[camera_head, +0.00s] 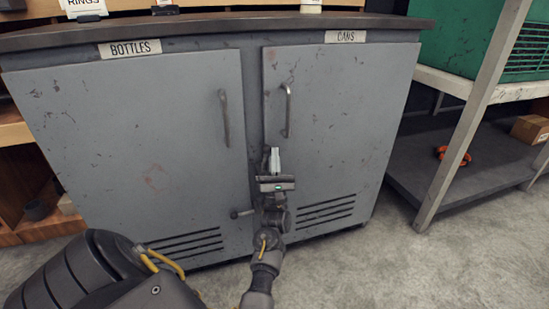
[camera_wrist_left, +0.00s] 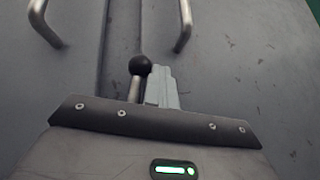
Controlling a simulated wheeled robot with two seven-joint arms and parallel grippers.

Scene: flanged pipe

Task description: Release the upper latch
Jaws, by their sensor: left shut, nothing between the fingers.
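A grey two-door metal cabinet has a left door (camera_head: 140,140) labelled BOTTLES and a right door (camera_head: 340,120) labelled CANS. In the left wrist view, the upper latch (camera_wrist_left: 139,68) shows as a black ball knob on a short metal rod, near the seam between the doors. My left gripper (camera_head: 274,158) is shut and empty, with its fingers in front of the seam. In the left wrist view its fingertips (camera_wrist_left: 160,82) are just right of the knob; I cannot tell whether they touch. In the head view the gripper largely hides this latch. My right gripper is not in view.
A lower latch lever (camera_head: 241,213) sticks out near the seam lower down. Bar handles stand on the left door (camera_head: 224,118) and right door (camera_head: 288,110). A shelf rack (camera_head: 455,165) stands at the right. Bare concrete floor (camera_head: 390,265) lies in front.

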